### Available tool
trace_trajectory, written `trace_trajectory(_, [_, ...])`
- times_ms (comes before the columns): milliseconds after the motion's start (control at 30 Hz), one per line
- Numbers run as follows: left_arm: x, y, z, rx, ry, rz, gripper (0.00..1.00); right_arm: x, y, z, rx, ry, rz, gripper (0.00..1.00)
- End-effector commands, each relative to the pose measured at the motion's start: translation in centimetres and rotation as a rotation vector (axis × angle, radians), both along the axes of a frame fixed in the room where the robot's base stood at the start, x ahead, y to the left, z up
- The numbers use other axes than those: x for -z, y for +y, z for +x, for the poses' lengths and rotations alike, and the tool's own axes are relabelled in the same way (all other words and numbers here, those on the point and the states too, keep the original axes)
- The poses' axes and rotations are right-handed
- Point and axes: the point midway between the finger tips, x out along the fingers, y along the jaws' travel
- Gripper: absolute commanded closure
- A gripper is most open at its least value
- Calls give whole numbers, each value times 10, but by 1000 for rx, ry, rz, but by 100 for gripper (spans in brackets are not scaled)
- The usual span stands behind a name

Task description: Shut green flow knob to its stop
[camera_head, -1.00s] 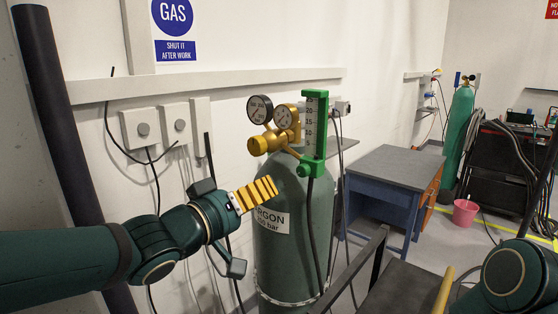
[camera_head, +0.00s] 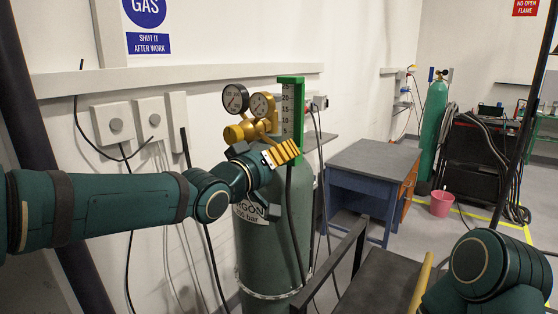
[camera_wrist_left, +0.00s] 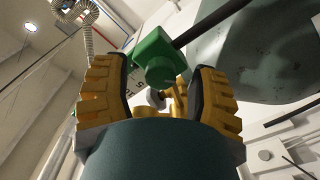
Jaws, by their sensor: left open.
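The green flow meter (camera_head: 290,108) with a clear scale stands at the brass regulator (camera_head: 240,132) on top of the green argon cylinder (camera_head: 296,225). My left gripper (camera_head: 283,152) is in front of its lower end and hides the knob area in the head view. In the left wrist view, a green part (camera_wrist_left: 156,58) of the flow meter shows between the yellow fingers of my left gripper (camera_wrist_left: 158,80). I cannot tell whether this part is the knob. The fingers are open, with gaps on both sides. My right gripper is out of view.
Two round gauges (camera_head: 236,98) sit just above my left gripper. A black hose (camera_head: 292,210) hangs down the cylinder. Wall boxes (camera_head: 114,123) with cables are behind my left arm. A blue desk (camera_head: 358,200) and a pink bucket (camera_head: 442,203) stand to the right.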

Motion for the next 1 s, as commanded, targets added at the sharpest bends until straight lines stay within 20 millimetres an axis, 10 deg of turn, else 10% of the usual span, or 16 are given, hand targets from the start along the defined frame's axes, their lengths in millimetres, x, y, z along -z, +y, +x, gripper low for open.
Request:
trace_trajectory(367, [1, -3, 4, 0, 1, 1, 39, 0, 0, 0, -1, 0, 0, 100])
trace_trajectory(533, [1, -3, 4, 0, 1, 1, 98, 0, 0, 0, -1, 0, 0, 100])
trace_trajectory(1000, [1, -3, 4, -1, -42, 54, 100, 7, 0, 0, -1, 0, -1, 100])
